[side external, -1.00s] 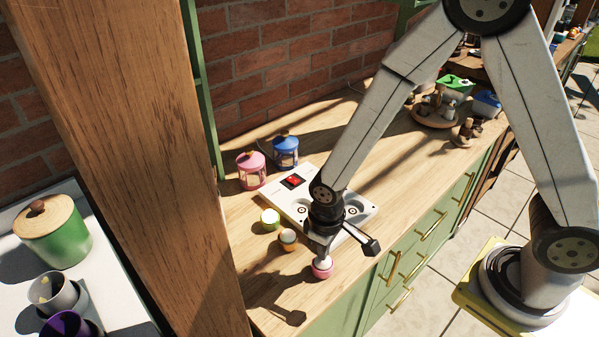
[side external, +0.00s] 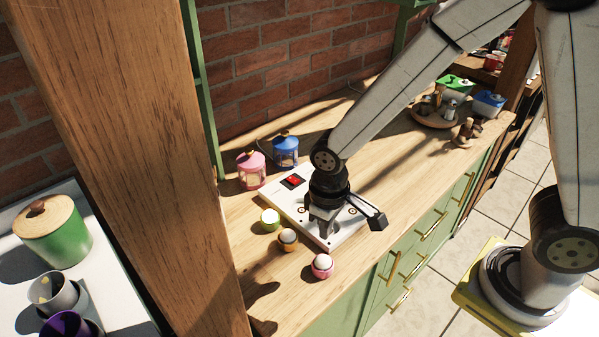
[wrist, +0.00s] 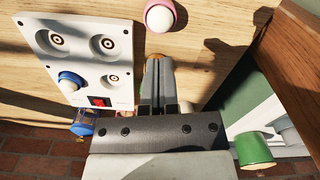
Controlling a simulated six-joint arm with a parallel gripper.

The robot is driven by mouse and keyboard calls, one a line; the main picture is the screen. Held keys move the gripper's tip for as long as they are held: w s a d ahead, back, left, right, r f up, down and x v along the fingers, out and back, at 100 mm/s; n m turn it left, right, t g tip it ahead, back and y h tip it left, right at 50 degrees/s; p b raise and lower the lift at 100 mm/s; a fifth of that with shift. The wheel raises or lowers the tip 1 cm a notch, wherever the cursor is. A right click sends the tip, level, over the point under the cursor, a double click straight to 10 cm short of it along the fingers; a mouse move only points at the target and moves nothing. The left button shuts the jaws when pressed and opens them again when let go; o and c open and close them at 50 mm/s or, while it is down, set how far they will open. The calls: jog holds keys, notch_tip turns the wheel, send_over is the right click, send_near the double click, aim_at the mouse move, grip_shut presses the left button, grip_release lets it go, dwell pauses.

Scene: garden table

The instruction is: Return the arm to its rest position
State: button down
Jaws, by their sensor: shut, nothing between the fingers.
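My gripper (side external: 322,226) is shut and empty, pointing down above the front part of a white panel (side external: 275,200) in the side view. Its shut fingers (wrist: 157,62) show together in the wrist view. A pink cup with a white rounded top (side external: 322,266) stands on the wood in front of the gripper, apart from it; it also shows in the wrist view (wrist: 160,16). An orange-brown cup (side external: 287,240) and a yellow-green cup (side external: 270,219) stand left of the panel. A blue cup with a white top (wrist: 70,82) sits on the panel in the wrist view.
A pink lantern (side external: 251,170) and a blue lantern (side external: 286,151) stand behind the panel, near the brick wall. A wooden post (side external: 150,160) rises at the left. A round tray (side external: 430,121) with several small items stands at the far right. The counter between panel and tray is clear.

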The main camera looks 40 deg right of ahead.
jog(key=shift+d+r, duration=0.1)
jog(key=shift+r, duration=0.05)
jog(key=s+d+r+m+t, duration=0.1)
jog(key=d, duration=0.4)
jog(key=s+d+r+m+t, duration=0.1)
jog(key=s+d+r+m, duration=0.1)
jog(key=d, duration=0.4)
jog(key=shift+s+d+r+t, duration=0.25)
jog(key=shift+t, duration=0.05)
